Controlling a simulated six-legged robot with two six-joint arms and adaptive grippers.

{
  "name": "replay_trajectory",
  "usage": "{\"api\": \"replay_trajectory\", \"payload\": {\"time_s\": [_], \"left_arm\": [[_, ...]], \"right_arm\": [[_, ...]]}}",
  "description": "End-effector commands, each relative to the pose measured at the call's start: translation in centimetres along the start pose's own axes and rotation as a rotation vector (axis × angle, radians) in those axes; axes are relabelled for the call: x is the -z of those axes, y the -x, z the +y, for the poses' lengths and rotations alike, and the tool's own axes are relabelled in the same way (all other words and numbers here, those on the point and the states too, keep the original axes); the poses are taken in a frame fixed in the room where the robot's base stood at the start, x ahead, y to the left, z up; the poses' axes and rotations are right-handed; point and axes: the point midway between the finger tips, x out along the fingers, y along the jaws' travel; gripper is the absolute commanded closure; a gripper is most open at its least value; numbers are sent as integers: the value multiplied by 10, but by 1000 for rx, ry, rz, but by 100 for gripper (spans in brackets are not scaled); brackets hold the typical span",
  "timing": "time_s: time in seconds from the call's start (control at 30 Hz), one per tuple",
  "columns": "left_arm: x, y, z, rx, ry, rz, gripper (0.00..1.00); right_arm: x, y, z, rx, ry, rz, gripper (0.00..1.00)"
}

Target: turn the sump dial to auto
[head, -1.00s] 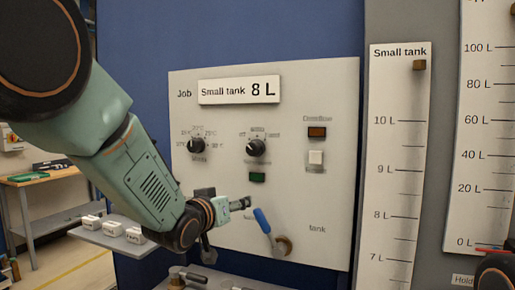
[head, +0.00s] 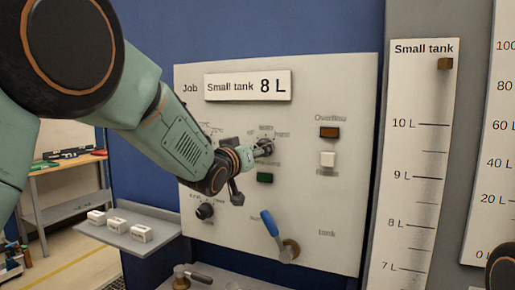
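A dial (head: 265,148) with small blurred labels around it sits mid-panel on the light grey control panel (head: 330,205). Its name is unreadable, so I cannot tell for sure that it is the sump dial. My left gripper (head: 263,149) reaches in from the left, its fingertips at this dial and covering most of it. I cannot tell whether the fingers grip it, or where its pointer stands. Another black dial (head: 205,211) sits lower left on the panel, with blurred labels. My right gripper is out of view.
A green button (head: 265,178) lies just below the gripper. A brown lamp (head: 329,132) and a white button (head: 328,159) are to its right. A blue-handled lever (head: 270,223) stands lower down. A shelf (head: 160,220) with white blocks is at left.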

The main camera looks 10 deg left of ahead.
Motion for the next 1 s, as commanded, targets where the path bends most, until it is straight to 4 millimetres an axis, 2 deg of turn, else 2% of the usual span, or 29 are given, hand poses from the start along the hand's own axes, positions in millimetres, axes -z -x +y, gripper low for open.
{"api": "replay_trajectory", "payload": {"time_s": [0.2,0.57,1.0], "left_arm": [[0,-19,1,-1,-2,-1,38],[0,-25,0,-1,-1,0,38],[0,-24,1,-1,-2,0,74]], "right_arm": [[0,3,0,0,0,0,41],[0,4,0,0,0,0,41],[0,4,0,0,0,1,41]]}}
